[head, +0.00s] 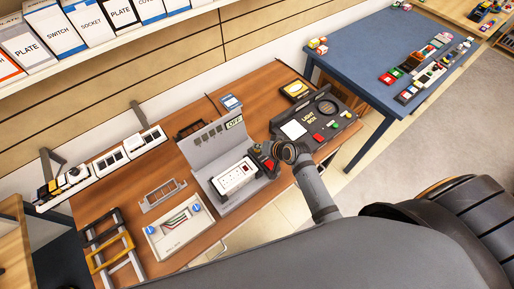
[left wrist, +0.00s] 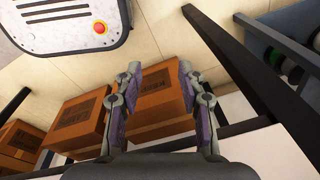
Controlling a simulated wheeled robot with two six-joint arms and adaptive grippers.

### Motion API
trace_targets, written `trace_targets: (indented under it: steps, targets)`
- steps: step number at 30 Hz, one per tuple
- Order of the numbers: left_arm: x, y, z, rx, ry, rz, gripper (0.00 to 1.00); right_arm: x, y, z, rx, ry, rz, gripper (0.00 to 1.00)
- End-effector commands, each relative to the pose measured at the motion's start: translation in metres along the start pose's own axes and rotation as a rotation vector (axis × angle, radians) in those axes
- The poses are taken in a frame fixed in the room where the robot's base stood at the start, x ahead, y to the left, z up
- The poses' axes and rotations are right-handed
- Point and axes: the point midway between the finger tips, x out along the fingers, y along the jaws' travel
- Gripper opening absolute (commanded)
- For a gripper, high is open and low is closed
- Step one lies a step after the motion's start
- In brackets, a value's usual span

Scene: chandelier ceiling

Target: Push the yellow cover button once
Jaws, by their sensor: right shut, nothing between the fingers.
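My right gripper (head: 259,157) is shut and empty in the head view, beside the right end of the white socket strip (head: 236,177). It is in front of and left of the yellow button, clearly apart from it. My left gripper (left wrist: 159,68) is open and empty in the left wrist view, with its two fingers apart.
A grey stand (head: 214,147) with an OFF sign stands left of my right gripper. A blue table (head: 370,42) with small items is at the right. Cardboard boxes (left wrist: 160,95) show below my left gripper.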

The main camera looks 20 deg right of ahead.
Motion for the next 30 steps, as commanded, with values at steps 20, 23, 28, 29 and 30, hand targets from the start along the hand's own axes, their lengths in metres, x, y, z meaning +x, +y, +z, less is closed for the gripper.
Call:
trace_targets:
  steps: [20,23,28,29,30]
  targets:
    - [-0.023,-0.002,-0.003,0.000,0.001,0.000,0.40,-0.015,-0.011,-0.011,0.000,0.001,-0.001,0.00]
    - [-0.034,-0.003,-0.004,0.000,0.001,0.000,0.40,-0.022,-0.016,-0.016,0.000,0.001,-0.001,0.00]
    - [-0.051,-0.004,-0.005,0.000,0.001,0.000,0.40,-0.033,-0.025,-0.024,0.000,0.001,-0.001,0.00]
    - [-0.054,-0.004,-0.006,0.000,0.001,0.000,0.40,-0.035,-0.026,-0.026,0.000,0.001,-0.001,0.00]
    - [-0.058,-0.005,-0.006,0.000,0.001,0.000,0.40,-0.038,-0.028,-0.028,0.000,0.001,-0.001,0.00]
